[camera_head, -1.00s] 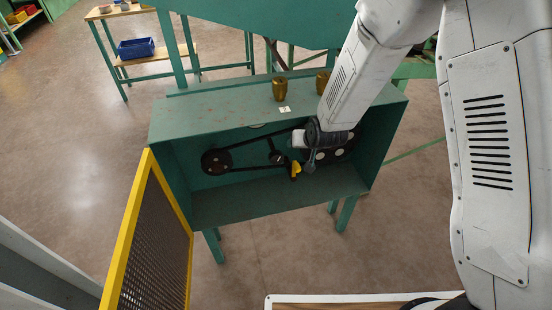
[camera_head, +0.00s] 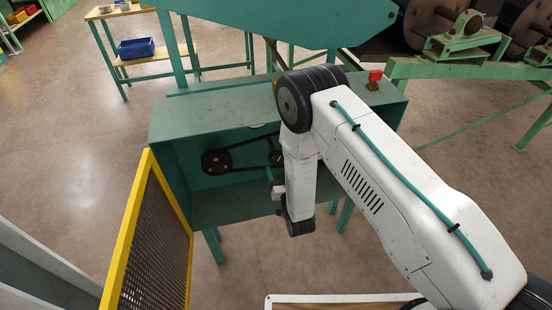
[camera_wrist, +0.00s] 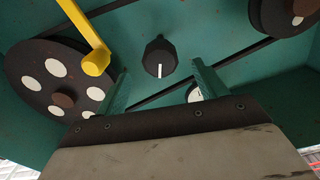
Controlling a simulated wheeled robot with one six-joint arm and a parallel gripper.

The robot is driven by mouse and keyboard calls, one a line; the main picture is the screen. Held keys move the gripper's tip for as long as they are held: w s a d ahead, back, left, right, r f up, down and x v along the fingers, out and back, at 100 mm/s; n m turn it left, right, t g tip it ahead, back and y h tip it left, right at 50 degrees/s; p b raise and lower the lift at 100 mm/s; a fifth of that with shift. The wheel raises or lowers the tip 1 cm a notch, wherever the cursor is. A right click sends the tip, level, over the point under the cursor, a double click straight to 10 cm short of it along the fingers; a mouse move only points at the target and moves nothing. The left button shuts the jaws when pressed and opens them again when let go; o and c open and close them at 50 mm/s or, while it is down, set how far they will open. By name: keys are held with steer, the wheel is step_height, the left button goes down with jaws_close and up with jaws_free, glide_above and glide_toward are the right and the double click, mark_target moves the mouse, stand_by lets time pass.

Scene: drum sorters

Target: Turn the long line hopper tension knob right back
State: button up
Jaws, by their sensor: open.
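The tension knob (camera_wrist: 160,57) is a dark faceted knob on the green back panel in the wrist view. Its white mark points straight down in that picture. My gripper (camera_wrist: 160,68) is open, with its two green fingers on either side of and below the knob in the picture. Nothing is between the fingers, and I see no contact with the knob. In the head view my arm hides the knob and most of the gripper in front of the green cabinet (camera_head: 205,118).
A yellow lever (camera_wrist: 95,60) crosses the large holed pulley (camera_wrist: 35,72) close to the left finger. A white dial (camera_wrist: 192,95) is partly hidden by the right finger. The yellow-framed mesh door (camera_head: 128,240) stands open.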

mark_target(277, 162)
steer(key=x, duration=0.7)
steer(key=shift+w, duration=0.2)
steer(key=shift+c, duration=0.3)
steer(key=c, duration=0.9)
